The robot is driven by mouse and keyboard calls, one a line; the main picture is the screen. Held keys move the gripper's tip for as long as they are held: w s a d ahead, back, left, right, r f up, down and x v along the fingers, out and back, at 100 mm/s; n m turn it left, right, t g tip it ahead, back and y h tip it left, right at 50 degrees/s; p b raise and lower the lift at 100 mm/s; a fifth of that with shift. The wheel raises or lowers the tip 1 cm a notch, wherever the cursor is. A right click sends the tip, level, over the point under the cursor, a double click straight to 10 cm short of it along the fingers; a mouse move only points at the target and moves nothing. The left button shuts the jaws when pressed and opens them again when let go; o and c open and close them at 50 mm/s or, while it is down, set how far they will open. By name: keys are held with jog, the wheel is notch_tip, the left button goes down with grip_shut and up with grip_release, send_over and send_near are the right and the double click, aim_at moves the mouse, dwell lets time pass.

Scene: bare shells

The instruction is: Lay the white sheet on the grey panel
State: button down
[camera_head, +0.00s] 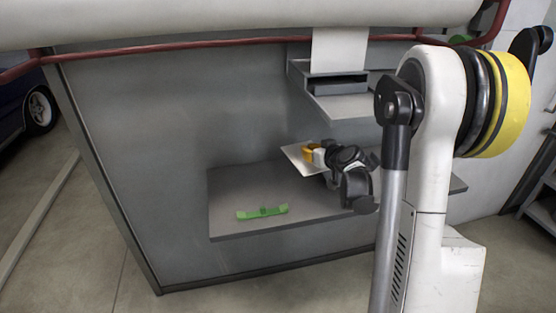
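A thin, pale white sheet (294,155) shows behind and to the left of my gripper, tilted, its left corner sticking out above the grey shelf-like panel (225,205). Whether it touches the panel is unclear. My dark gripper (322,156) is at this sheet, beside a small yellow-orange piece (308,151); its fingers are too small and covered to show whether they are closed on anything. Another white sheet (339,48) stands upright at the back of a grey printer-like unit (345,104), higher up.
A green handle-like object (262,212) lies on the left part of the grey panel. A large grey wall board (140,140) stands behind. A red rail (180,46) crosses above. The panel is bare between the green object and my gripper. My white arm hides the right side.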

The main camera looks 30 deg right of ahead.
jog(key=d+f+m+h, duration=0.2)
jog(key=d, duration=1.2)
jog(key=shift+s+a+f+b, duration=0.1)
jog(key=shift+f+b, duration=0.85)
jog(key=shift+f, duration=0.9)
jog(key=shift+s+f+b, duration=0.1)
jog(key=shift+f+b, duration=0.8)
jog(key=shift+f, duration=0.95)
jog(key=c, duration=1.5)
grip_release()
jog(key=shift+c, duration=0.2)
